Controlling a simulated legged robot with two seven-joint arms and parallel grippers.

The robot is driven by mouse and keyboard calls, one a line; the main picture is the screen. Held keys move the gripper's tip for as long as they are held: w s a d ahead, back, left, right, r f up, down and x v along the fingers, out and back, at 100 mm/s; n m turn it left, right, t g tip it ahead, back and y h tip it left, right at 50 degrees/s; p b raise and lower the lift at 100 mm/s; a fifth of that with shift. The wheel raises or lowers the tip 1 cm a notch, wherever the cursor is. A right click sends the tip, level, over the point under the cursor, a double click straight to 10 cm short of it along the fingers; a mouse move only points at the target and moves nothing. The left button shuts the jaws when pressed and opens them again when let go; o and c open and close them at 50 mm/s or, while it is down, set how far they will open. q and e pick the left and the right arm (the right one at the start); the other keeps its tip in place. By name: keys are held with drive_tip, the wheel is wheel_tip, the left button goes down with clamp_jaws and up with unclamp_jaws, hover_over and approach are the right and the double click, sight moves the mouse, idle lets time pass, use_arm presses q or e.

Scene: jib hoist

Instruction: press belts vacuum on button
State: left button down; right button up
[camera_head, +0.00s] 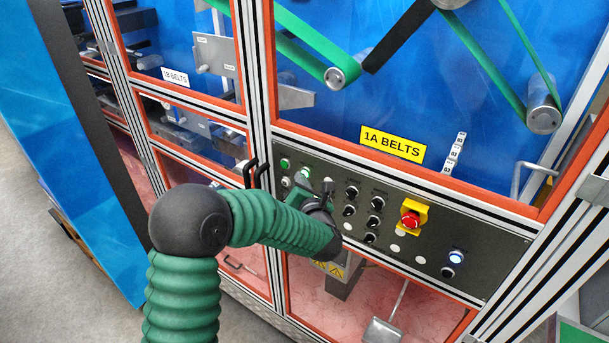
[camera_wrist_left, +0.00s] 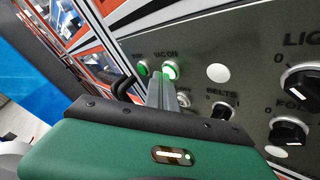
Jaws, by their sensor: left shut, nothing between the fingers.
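The control panel (camera_head: 440,228) is a dark grey strip below the yellow "1A BELTS" sign. Two green buttons sit at its upper left end: one at the far left (camera_head: 284,163) and one to its right (camera_head: 305,173). In the left wrist view the right green button (camera_wrist_left: 170,70) glows, under a label that looks like "VAC ON"; the other green button (camera_wrist_left: 143,68) is to its left. My left gripper (camera_head: 326,188) is shut and empty in front of the panel. Its fingers (camera_wrist_left: 158,86) end just below the glowing button in the picture; contact cannot be told.
Several black knobs (camera_head: 351,192) lie right of the gripper, then a red emergency stop (camera_head: 410,217) on yellow and a lit white-blue button (camera_head: 456,257). A black door handle (camera_head: 250,172) stands close left of the green buttons. Clear glazed doors with orange frames surround the panel.

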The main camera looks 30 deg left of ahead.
use_arm(q)
drive_tip(key=shift+w, duration=0.15)
idle(0.4)
drive_tip(key=shift+s+b, duration=0.4)
drive_tip(key=shift+s, duration=0.45)
drive_tip(key=s+b, duration=0.1)
drive_tip(key=s, duration=0.4)
drive_tip(key=shift+a, duration=0.2)
